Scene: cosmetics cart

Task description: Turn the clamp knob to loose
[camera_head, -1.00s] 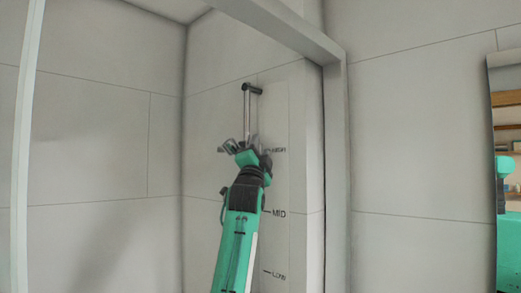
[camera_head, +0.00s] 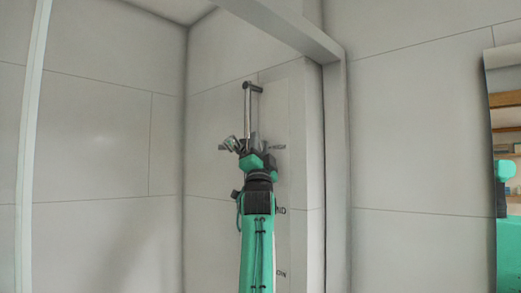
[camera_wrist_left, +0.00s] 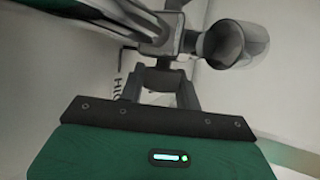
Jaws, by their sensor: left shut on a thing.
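A vertical chrome rail (camera_head: 247,110) stands against the shower wall, with a slider clamp (camera_head: 232,145) level with the HIGH mark. My left gripper (camera_head: 250,150) is at this clamp, its arm coming up from below. In the left wrist view my left gripper (camera_wrist_left: 160,80) is shut on a small dark part of the clamp, apparently the clamp knob (camera_wrist_left: 164,62), mostly hidden between the fingers. A grey cup-shaped part (camera_wrist_left: 232,43) sticks out to the right of it. The knob's exact turn cannot be read. My right gripper is out of view.
Tiled walls close in behind the rail and on the left. A grey frame post (camera_head: 336,170) stands to the right of the rail. A mirror (camera_head: 505,150) at the right edge shows shelves and a green reflection. The space left of the rail is clear.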

